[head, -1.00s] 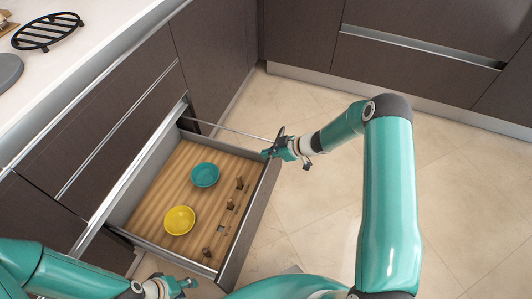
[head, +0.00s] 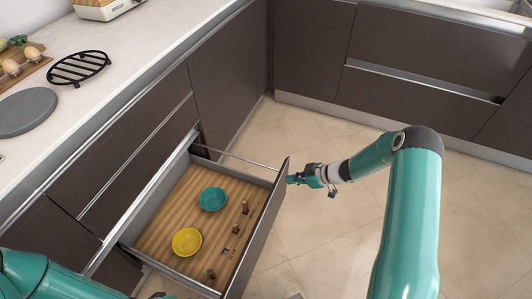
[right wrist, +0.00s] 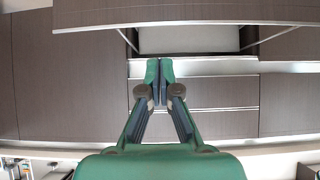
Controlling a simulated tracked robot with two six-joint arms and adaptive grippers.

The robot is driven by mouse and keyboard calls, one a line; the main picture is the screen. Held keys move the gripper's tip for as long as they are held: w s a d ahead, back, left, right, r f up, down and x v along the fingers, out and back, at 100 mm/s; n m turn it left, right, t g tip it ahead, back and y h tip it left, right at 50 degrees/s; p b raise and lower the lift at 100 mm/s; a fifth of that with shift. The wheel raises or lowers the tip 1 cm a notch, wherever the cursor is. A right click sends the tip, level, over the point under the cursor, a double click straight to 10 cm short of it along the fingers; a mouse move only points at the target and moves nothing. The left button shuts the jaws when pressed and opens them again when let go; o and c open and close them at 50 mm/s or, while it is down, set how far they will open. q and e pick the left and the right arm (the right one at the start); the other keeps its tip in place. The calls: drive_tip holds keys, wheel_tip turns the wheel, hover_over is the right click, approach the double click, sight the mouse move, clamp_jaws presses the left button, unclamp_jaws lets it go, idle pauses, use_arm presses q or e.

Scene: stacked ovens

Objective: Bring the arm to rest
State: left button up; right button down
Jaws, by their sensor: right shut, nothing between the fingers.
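My right gripper (head: 291,179) is shut and empty, just outside the front panel of the open drawer (head: 262,226), near its far corner. The head view does not settle whether it touches the panel. In the right wrist view its two fingertips (right wrist: 160,68) meet, with nothing between them.
The drawer holds a teal bowl (head: 212,199), a yellow bowl (head: 186,241) and several wooden pegs. The white counter (head: 122,52) bears a black trivet (head: 79,68) and a grey round plate (head: 27,112). Dark cabinets line the back. Tiled floor right of the drawer is clear.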

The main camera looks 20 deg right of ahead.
drive_tip(key=shift+n+g+y, duration=0.4)
drive_tip(key=shift+n+y, duration=0.1)
drive_tip(key=shift+n, duration=0.2)
drive_tip(key=a, duration=0.2)
drive_tip(key=a+r, duration=0.1)
drive_tip(key=a, duration=0.2)
drive_tip(key=w+a+r, duration=0.1)
drive_tip(key=a, duration=0.1)
drive_tip(key=shift+w+a, duration=0.1)
drive_tip(key=shift+a, duration=0.15)
drive_tip(key=s+a+m, duration=0.4)
drive_tip(key=a, duration=0.8)
drive_tip(key=s+a+f+m+g+h, duration=0.1)
drive_tip(key=s+f+m+g+h, duration=0.2)
drive_tip(key=s, duration=0.8)
drive_tip(key=s+f+m+g+h, duration=0.1)
drive_tip(key=s+m+g, duration=0.3)
drive_tip(key=s, duration=0.7)
wheel_tip(320, 180, up, 13)
drive_tip(key=m+t+p, duration=0.1)
drive_tip(key=p, duration=1.2)
drive_tip(key=shift+w, duration=0.1)
drive_tip(key=shift+d, duration=0.1)
